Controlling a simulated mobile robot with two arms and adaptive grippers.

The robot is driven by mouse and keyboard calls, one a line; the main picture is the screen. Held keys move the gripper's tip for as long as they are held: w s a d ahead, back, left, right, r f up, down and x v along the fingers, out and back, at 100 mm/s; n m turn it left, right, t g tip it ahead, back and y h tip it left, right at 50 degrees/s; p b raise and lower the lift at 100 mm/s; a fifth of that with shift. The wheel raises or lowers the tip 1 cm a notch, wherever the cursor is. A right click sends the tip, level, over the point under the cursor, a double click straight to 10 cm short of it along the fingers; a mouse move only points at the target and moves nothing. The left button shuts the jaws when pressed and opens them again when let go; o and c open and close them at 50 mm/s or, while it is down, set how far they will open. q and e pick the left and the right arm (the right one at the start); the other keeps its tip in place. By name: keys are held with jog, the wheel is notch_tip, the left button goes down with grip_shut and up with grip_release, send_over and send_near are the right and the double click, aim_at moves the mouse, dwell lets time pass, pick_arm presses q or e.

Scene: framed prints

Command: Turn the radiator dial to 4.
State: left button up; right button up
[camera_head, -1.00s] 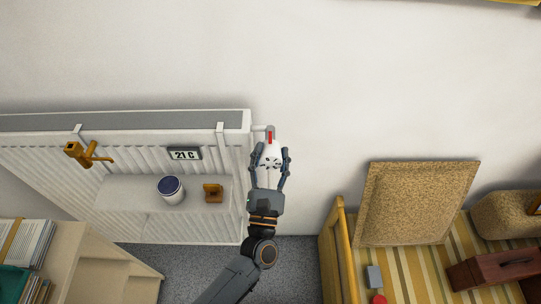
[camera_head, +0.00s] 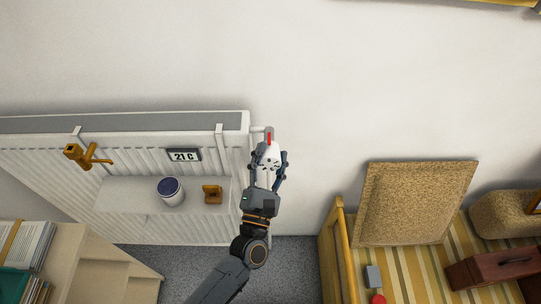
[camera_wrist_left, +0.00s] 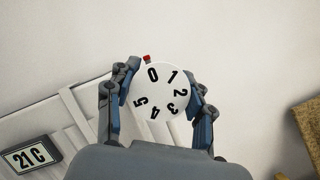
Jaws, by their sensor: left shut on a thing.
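The radiator dial (camera_head: 269,158) is a white round knob at the upper right end of the white radiator (camera_head: 140,228), with a red marker (camera_head: 269,138) beside it. In the left wrist view the dial face (camera_wrist_left: 160,92) carries the figures 0 to 5, and the 0 stands almost at the red marker (camera_wrist_left: 148,58). My left gripper (camera_head: 269,161) is shut on the dial, a finger on each side; its fingers also show in the wrist view (camera_wrist_left: 165,86). My right gripper is out of view.
A 21 C display (camera_head: 185,155) and an orange-brown fitting (camera_head: 75,154) hang on the radiator. A yellow-framed striped bench (camera_head: 412,272) with a cushion (camera_head: 417,200) stands right.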

pick_arm(q)
jog(key=o, duration=1.2)
jog(key=v, duration=1.2)
jog(key=shift+d, duration=0.1)
